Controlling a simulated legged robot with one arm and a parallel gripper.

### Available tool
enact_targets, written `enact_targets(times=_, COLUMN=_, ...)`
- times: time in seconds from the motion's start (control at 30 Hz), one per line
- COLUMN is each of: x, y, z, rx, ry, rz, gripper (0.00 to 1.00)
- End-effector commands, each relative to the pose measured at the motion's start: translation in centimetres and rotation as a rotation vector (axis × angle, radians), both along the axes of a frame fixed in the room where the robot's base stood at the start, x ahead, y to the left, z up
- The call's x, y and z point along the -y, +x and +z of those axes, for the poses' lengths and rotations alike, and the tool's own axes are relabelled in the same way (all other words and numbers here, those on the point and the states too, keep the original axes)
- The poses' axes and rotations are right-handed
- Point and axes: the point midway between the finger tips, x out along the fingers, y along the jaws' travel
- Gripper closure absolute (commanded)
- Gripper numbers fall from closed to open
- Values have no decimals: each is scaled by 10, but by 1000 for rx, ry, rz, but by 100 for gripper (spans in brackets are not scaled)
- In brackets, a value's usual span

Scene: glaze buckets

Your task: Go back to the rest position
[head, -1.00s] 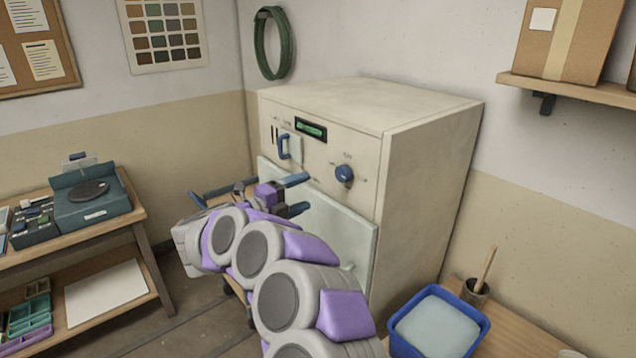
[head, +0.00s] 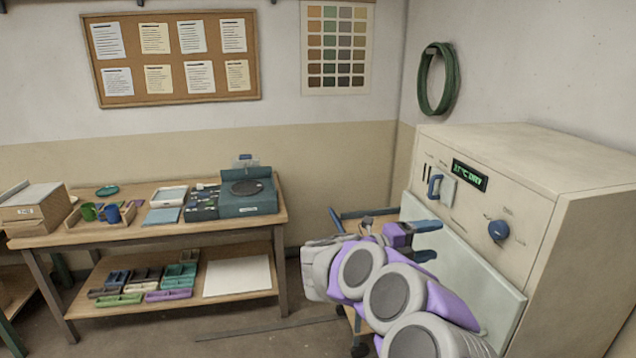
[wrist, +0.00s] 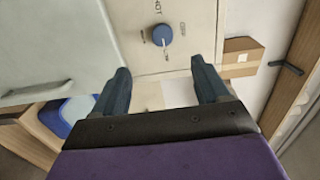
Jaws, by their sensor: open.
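My gripper (head: 428,241) is at the end of my raised, folded arm, in front of the beige kiln cabinet (head: 585,235). Its two dark blue fingers are apart with nothing between them, as the wrist view (wrist: 163,92) also shows. The cabinet has a blue handle (head: 434,187), a green-lit display (head: 470,175) and a round blue knob (head: 498,230). The knob also appears in the wrist view (wrist: 162,35), beyond the fingertips. A pale panel (head: 460,275) on the cabinet's front is partly hidden behind my arm.
A wooden table (head: 130,232) stands at the left with a dark teal device (head: 247,196), cups and trays. Its lower shelf holds several small bins and a white sheet (head: 237,276). A wheeled cart (head: 372,212) is partly hidden behind my arm. Floor shows between table and cart.

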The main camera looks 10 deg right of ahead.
Motion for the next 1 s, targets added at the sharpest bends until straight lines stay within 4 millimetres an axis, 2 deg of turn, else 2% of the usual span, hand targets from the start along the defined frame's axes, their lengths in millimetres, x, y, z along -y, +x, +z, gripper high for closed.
enact_targets(times=0.13, x=-15, y=33, z=22, rx=14, ry=21, rz=198, gripper=25)
enact_targets(times=0.23, x=-41, y=64, z=47, rx=12, ry=22, rz=419, gripper=25)
enact_targets(times=0.3, x=-67, y=83, z=65, rx=-1, ry=12, rz=587, gripper=25)
enact_targets(times=0.4, x=-109, y=99, z=88, rx=-38, ry=-23, rz=812, gripper=25)
enact_targets(times=0.53, x=-170, y=101, z=108, rx=-123, ry=-90, rz=1097, gripper=25)
enact_targets(times=0.63, x=-215, y=89, z=116, rx=-211, ry=-158, rz=1298, gripper=25)
enact_targets(times=0.77, x=-269, y=57, z=108, rx=-372, ry=-252, rz=1540, gripper=25)
enact_targets(times=0.9, x=-311, y=7, z=80, rx=-592, ry=-350, rz=1764, gripper=25)
enact_targets(times=1.0, x=-327, y=-36, z=48, rx=-784, ry=-404, rz=1900, gripper=25)
